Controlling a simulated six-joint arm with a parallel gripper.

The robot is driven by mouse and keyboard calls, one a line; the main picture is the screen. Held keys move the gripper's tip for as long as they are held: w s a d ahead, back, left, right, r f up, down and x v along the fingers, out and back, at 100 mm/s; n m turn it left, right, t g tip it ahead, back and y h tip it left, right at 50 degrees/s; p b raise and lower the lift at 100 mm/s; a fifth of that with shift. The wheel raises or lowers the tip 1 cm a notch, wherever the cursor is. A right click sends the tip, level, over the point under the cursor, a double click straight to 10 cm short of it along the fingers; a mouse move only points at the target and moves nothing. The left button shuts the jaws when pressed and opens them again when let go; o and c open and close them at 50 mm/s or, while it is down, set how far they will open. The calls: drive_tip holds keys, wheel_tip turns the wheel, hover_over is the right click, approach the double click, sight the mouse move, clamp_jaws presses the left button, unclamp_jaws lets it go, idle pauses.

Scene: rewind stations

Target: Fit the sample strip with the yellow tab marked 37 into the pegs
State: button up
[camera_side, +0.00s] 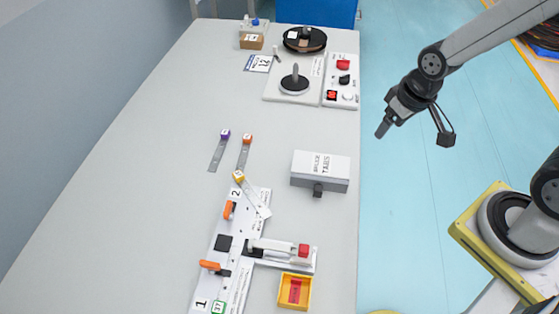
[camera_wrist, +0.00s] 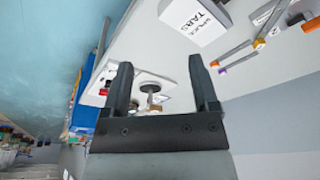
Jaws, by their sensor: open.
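The strip with the yellow tab (camera_side: 238,176) lies at a slant, its pale strip (camera_side: 257,201) running down-right over the upper end of the white pegged board (camera_side: 205,270), near the "2" mark. The number on the tab is too small to read. I cannot tell whether any peg passes through the strip. The yellow tab also shows in the wrist view (camera_wrist: 258,44). My gripper (camera_side: 383,130) is open and empty, raised off the table's right side, well away from the strip. Its two fingers show apart in the wrist view (camera_wrist: 160,80).
Strips with purple (camera_side: 225,134) and orange (camera_side: 247,138) tabs lie beyond the board. A green tab (camera_side: 218,307) is at its near end. Orange clamps (camera_side: 230,210) stand on the board. A grey tabs box (camera_side: 320,170) and yellow tray (camera_side: 294,291) stand to the right. The table's left side is clear.

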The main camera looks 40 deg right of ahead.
drive_tip(key=w+a, duration=0.4)
drive_tip(key=w, duration=0.4)
drive_tip(key=g, duration=0.3)
hover_over(239, 175)
wheel_tip(239, 175, down, 11)
drive_tip(key=shift+d+r, duration=0.15)
drive_tip(key=shift+a, duration=0.2)
drive_tip(key=shift+f, duration=1.4)
drive_tip(key=shift+f, duration=2.6)
drive_tip(key=shift+c, duration=0.2)
